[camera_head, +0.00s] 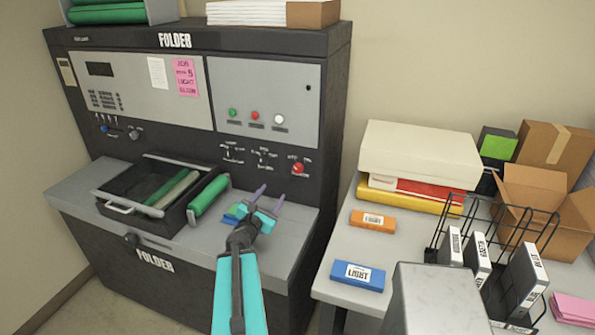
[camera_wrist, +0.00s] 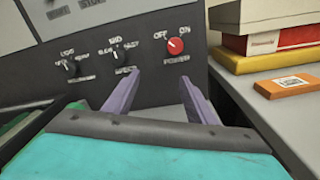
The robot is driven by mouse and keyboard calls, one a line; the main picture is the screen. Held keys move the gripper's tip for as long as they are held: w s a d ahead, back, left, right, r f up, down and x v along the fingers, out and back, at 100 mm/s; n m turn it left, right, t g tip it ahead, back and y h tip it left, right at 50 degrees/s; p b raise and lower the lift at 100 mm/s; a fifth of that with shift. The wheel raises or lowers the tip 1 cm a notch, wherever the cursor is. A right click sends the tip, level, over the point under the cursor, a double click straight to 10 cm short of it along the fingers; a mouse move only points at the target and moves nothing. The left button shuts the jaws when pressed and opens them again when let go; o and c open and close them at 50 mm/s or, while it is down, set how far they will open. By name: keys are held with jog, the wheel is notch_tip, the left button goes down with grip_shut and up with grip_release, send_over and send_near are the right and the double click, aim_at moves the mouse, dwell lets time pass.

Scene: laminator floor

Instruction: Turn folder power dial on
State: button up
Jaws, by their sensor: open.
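The folder (camera_head: 100,200) is a dark machine with a grey control panel. Its power dial (camera_head: 298,168) is a red knob at the lower right of the dark front. In the wrist view the red power dial (camera_wrist: 175,46) sits under the labels OFF and ON, and its white mark appears to lean toward OFF, though it is small. My gripper (camera_head: 265,196) is in front of the machine, below and left of the dial, with its purple fingers apart and empty. In the wrist view the fingers (camera_wrist: 155,92) point at the panel, and the dial is beyond them, not touched.
Two black dials (camera_wrist: 69,66) (camera_wrist: 118,56) are left of the power dial. A black tray (camera_head: 150,222) with green rollers stands on the machine's ledge. The table at right holds boxes (camera_head: 420,152), an orange block (camera_head: 373,221), a blue block (camera_head: 357,275) and a wire rack (camera_head: 497,235).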

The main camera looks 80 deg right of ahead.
jog(key=s, duration=0.1)
jog(key=s+d+r+n, duration=0.1)
jog(key=s, duration=0.1)
jog(key=s+n, duration=0.1)
jog(key=shift+s+d+r, duration=0.2)
jog(key=shift+s+d, duration=0.15)
jog(key=shift+w, duration=0.15)
